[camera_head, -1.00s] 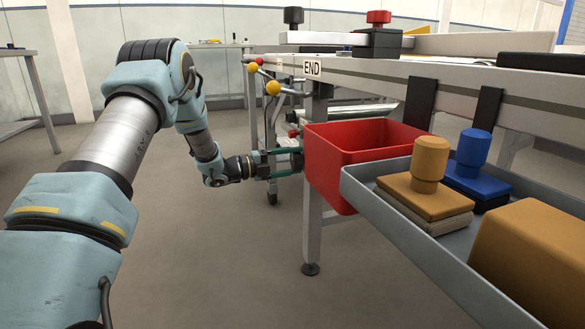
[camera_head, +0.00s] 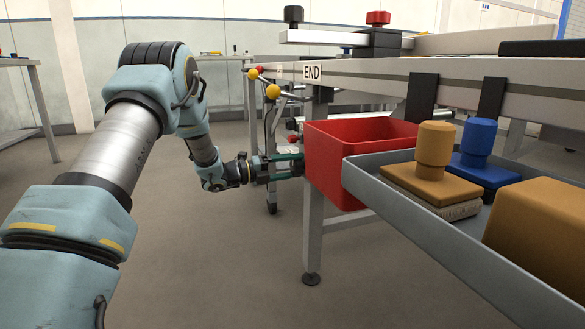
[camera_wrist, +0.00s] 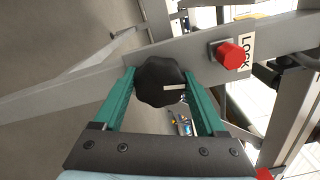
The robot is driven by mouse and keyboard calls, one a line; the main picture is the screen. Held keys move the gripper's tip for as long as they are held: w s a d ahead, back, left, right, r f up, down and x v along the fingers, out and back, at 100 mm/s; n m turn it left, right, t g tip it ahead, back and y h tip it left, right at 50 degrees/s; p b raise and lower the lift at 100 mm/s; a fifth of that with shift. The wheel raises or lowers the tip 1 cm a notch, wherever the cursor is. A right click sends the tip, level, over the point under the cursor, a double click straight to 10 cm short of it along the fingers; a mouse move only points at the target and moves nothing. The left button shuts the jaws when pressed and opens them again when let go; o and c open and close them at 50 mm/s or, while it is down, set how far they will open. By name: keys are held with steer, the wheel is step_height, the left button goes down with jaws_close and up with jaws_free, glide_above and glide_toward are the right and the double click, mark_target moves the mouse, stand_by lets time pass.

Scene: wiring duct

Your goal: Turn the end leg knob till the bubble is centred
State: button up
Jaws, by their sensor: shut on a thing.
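The knob (camera_wrist: 160,82) is black and lobed with a pale mark on its face, in the middle of the wrist view on a grey metal bar. My gripper (camera_wrist: 160,85) has its two green fingers shut on it, one on each side. In the head view my gripper (camera_head: 297,166) reaches to the end leg (camera_head: 312,240), under the END label (camera_head: 312,71). I see no bubble in either view.
A red knob (camera_wrist: 230,55) beside a LOCK label (camera_wrist: 246,52) is close right of the fingers. A red bin (camera_head: 335,170) and a grey tray (camera_head: 400,205) with orange and blue blocks stand right of my gripper. Yellow balls (camera_head: 273,91) on rods are just above.

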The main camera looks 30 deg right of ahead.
steer(key=o, duration=1.3)
steer(key=a+p, duration=0.1)
steer(key=a, duration=0.2)
steer(key=w+a+p, duration=0.1)
steer(key=a, duration=0.3)
steer(key=a+p, duration=0.2)
steer(key=a, duration=0.1)
steer(key=shift+w+a, duration=0.15)
steer(key=shift+a, duration=0.25)
